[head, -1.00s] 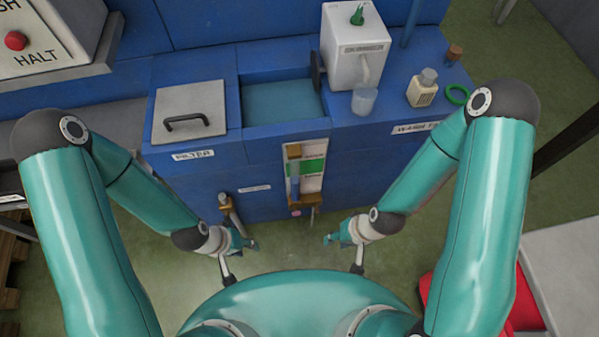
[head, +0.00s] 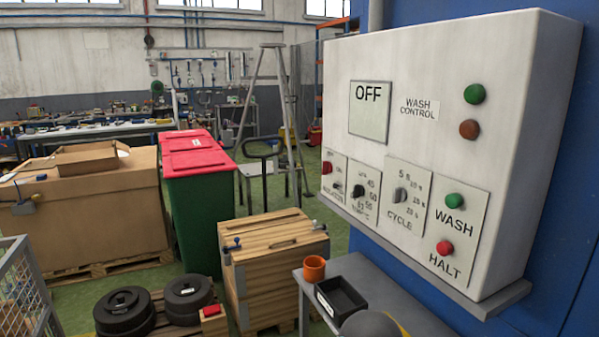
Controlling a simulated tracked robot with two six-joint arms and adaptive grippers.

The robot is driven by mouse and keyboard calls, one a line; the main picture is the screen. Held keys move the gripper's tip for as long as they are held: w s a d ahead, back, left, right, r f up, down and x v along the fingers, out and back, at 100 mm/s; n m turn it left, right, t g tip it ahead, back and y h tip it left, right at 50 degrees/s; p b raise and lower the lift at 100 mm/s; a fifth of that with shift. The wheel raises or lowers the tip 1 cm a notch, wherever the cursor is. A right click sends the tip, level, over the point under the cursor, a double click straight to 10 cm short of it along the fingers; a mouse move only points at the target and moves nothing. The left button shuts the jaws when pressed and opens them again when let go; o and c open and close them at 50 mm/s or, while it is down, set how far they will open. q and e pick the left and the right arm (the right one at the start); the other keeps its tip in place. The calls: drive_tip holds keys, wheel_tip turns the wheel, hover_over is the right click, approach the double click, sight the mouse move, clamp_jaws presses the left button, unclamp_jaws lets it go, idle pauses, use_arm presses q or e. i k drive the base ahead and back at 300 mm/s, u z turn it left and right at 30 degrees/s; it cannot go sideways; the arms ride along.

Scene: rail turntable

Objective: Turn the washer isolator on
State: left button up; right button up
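The white wash control box (head: 450,70) fills the right side of the view, on a blue wall. The isolator plate (head: 334,184) is the leftmost of the lower row and is seen at a steep angle. Its red knob (head: 327,168) sticks out on the left; I cannot tell which way it points. The display (head: 369,111) reads OFF. Neither of my grippers is in view.
Temperature (head: 359,191) and cycle (head: 400,195) dials, a green WASH button (head: 454,201) and a red HALT button (head: 445,247) sit right of the isolator. Below, a grey shelf (head: 385,287) holds an orange cup (head: 314,268) and a black tray (head: 341,298).

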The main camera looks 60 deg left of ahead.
sight(327, 167)
drive_tip(key=z, duration=0.75)
drive_tip(key=i, duration=0.15)
drive_tip(key=u, duration=2.8)
drive_tip(key=i, duration=0.6)
drive_tip(key=z, duration=0.35)
drive_tip(key=k, duration=0.6)
drive_tip(key=u, duration=0.1)
